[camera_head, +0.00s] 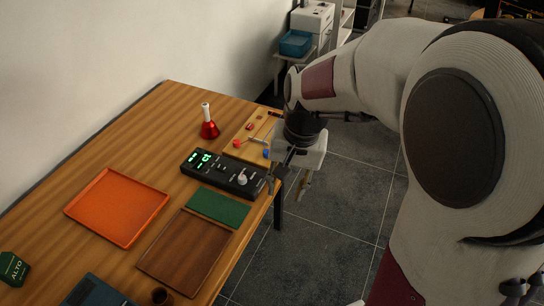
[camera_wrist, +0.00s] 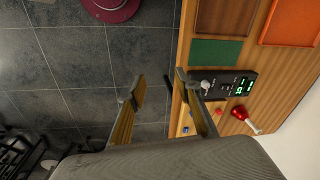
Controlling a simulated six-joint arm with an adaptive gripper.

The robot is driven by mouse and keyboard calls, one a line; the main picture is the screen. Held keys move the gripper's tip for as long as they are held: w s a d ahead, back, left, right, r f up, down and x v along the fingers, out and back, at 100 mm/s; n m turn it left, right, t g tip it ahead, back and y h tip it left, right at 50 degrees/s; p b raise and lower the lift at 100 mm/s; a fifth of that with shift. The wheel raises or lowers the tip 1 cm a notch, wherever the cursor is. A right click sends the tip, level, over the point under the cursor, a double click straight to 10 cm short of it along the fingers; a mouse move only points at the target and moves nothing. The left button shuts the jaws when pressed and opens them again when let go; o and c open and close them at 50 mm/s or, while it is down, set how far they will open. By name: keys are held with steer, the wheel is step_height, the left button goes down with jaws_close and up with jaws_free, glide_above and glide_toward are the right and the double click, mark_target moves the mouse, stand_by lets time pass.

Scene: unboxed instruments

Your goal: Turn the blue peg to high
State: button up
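The small blue peg (camera_head: 266,153) is at the front right of a light wooden board (camera_head: 242,133) near the table's right edge. Small blue parts (camera_wrist: 186,129) also show on the board in the wrist view, beside my right-hand finger; I cannot tell the peg's exact setting or any high mark. My gripper (camera_head: 290,182) is just right of the board, at the table edge. In the wrist view my gripper (camera_wrist: 158,92) has its two fingers wide apart with only floor between them. It holds nothing, and part of the board is hidden behind a finger.
A black device (camera_head: 212,168) with green displays and a knob sits left of my gripper. A red bell (camera_head: 209,128) with a white handle stands behind it. A green mat (camera_head: 217,207), brown tray (camera_head: 160,258) and orange tray (camera_head: 115,238) lie nearby. Open floor is to the right.

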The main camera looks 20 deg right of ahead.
steer(key=w+f+h, duration=0.1)
steer(key=w+f, duration=0.2)
steer(key=w, duration=0.3)
steer(key=w+f+h, duration=0.1)
steer(key=w+f, duration=0.2)
steer(key=w, duration=0.4)
steer(key=w+d+f+t+h, duration=0.1)
steer(key=w+f, duration=0.2)
steer(key=w, duration=0.3)
steer(key=shift+w+d+f+n, duration=0.1)
steer(key=shift+w+f+n, duration=0.1)
steer(key=shift+n, duration=0.2)
steer(key=t, duration=0.1)
glide_toward(266, 152)
steer(key=f, duration=0.1)
steer(key=shift+r+m+t+h, duration=0.1)
steer(key=shift+m+t+h, duration=0.2)
steer(key=shift+m, duration=0.5)
steer(key=shift+x, duration=3.9)
steer(key=shift+c, duration=0.4)
